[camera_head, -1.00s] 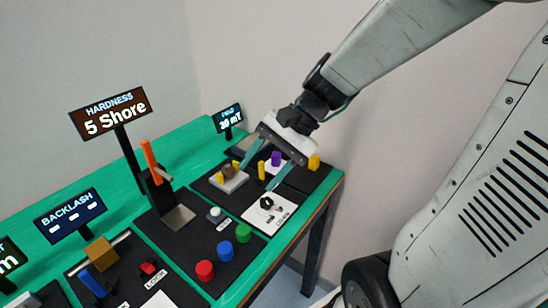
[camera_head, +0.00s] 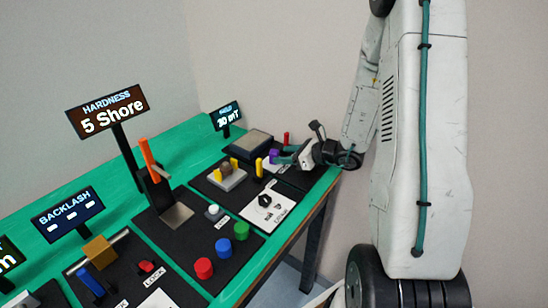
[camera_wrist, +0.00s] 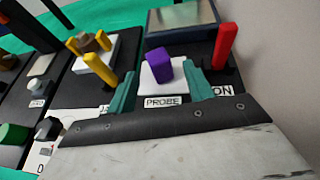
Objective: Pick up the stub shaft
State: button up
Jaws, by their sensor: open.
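No piece is labelled as the stub shaft, and I cannot tell for certain which one it is. A purple block (camera_wrist: 158,64) stands upright on a white pad marked PROBE (camera_wrist: 150,82); it also shows in the head view (camera_head: 273,157). My gripper (camera_wrist: 162,80) is open, its teal fingers to either side of the near part of that pad, with the purple block just beyond. In the head view my gripper (camera_head: 282,156) is low over the table's right end. A short brown round piece (camera_head: 224,169) sits between yellow jaws on a grey block (camera_head: 229,180).
A red upright post (camera_wrist: 224,46) stands close to the right finger. A dark box with a grey top (camera_wrist: 182,18) is behind the pad. A yellow post (camera_wrist: 98,66) stands left. A black knob (camera_head: 264,200) and coloured buttons (camera_head: 222,246) are nearer.

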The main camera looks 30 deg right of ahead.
aim_at(274, 155)
jog(key=x, duration=0.5)
grip_shut()
